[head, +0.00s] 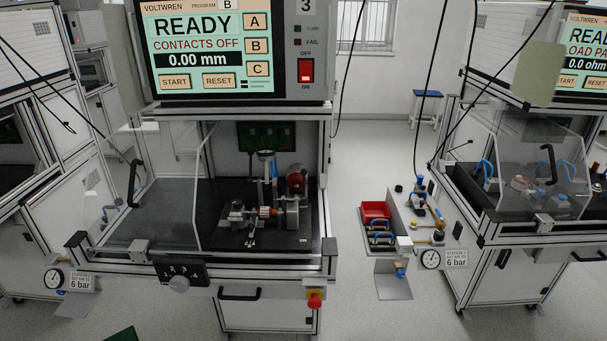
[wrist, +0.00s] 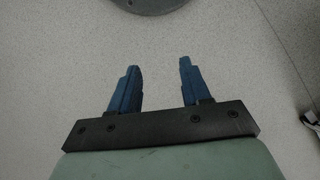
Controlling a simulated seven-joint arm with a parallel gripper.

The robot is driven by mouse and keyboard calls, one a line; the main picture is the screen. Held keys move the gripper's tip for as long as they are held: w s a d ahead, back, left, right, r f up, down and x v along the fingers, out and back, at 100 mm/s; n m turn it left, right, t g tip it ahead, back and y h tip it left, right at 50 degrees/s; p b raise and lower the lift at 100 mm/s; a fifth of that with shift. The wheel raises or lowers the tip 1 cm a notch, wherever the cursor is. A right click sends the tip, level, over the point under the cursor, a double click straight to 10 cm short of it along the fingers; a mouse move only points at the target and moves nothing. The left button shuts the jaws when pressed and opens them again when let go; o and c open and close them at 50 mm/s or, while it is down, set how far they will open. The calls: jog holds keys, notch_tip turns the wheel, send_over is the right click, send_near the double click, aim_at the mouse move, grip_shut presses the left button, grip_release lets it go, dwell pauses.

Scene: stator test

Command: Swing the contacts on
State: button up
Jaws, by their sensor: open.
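The middle test station's screen (head: 205,45) reads READY, program B, CONTACTS OFF and 0.00 mm. Which piece carries the contacts is too small to tell. My gripper (wrist: 159,64) shows in the wrist view with two blue fingers apart and nothing between them. Pale speckled floor lies beyond it. I cannot make out the gripper in the head view.
A clear guard panel (head: 165,205) with a black handle (head: 133,184) covers the bay's left part; the fixture's side looks uncovered. A numbered dial (head: 180,284) and red button (head: 314,300) sit in front. A red bin (head: 376,212) and another station (head: 500,240) stand right.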

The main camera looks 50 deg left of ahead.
jog(key=w+a+r+n+t, duration=0.1)
jog(key=w+a+r+n, duration=0.1)
jog(key=w+a+r, duration=0.55)
jog(key=w+a+r+n+t, duration=0.1)
jog(key=w+a+r, duration=0.3)
jog(key=w+a, duration=0.55)
jog(key=w+a+r+n+t, duration=0.1)
jog(key=w+a+r+n, duration=0.1)
jog(key=w+a+r, duration=0.45)
jog(key=w+a+r+n+t+y, duration=0.1)
jog(key=w+a+r+n, duration=0.1)
jog(key=a+r, duration=0.75)
jog(key=w+a+r+n+t+y, duration=0.1)
jog(key=w+a+r, duration=0.2)
jog(key=a+r, duration=0.7)
jog(key=n+y, duration=0.3)
jog(key=n, duration=0.2)
send_near(305, 170)
jog(key=x, duration=1.1)
jog(key=shift+f, duration=0.1)
jog(key=shift+c, duration=0.3)
grip_shut()
